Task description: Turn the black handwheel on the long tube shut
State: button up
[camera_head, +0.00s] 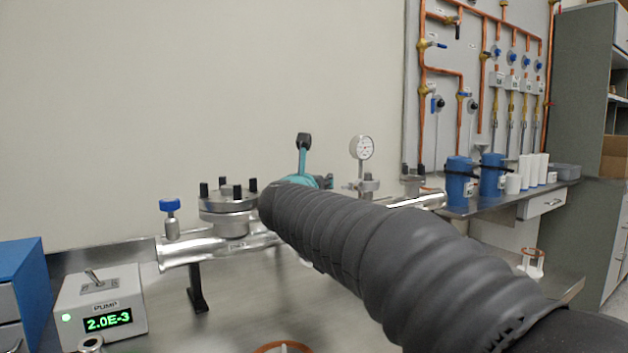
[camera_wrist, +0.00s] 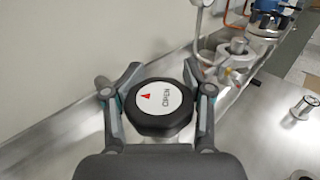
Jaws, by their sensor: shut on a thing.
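The black handwheel (camera_wrist: 158,118) has a white cap with a red arrow and the word OPEN. It lies between the two fingers of my gripper (camera_wrist: 160,98) in the wrist view, one on each side, and my gripper is shut on its rim. In the head view my dark, ribbed arm hides the handwheel, and only some teal and black gripper parts (camera_head: 304,160) show beyond it. The long silver tube (camera_head: 190,250) runs along the bench behind my arm, and its middle is hidden.
A flange (camera_head: 228,205) with black knobs and a small blue-knobbed valve (camera_head: 170,207) stand on the tube's left part. A round gauge (camera_head: 361,148) rises right of my gripper. A pump box (camera_head: 100,305) reads 2.0E-3 at front left. Blue canisters (camera_head: 459,183) stand at the right.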

jog(key=shift+d+m+g+h, duration=0.1)
jog(key=shift+m+g+h, duration=0.2)
jog(key=shift+m+h, duration=0.55)
dwell(1.8)
jog(key=o, duration=1)
jog(key=shift+s, duration=0.15)
jog(key=v, duration=1.2)
jog(key=shift+c, duration=0.4)
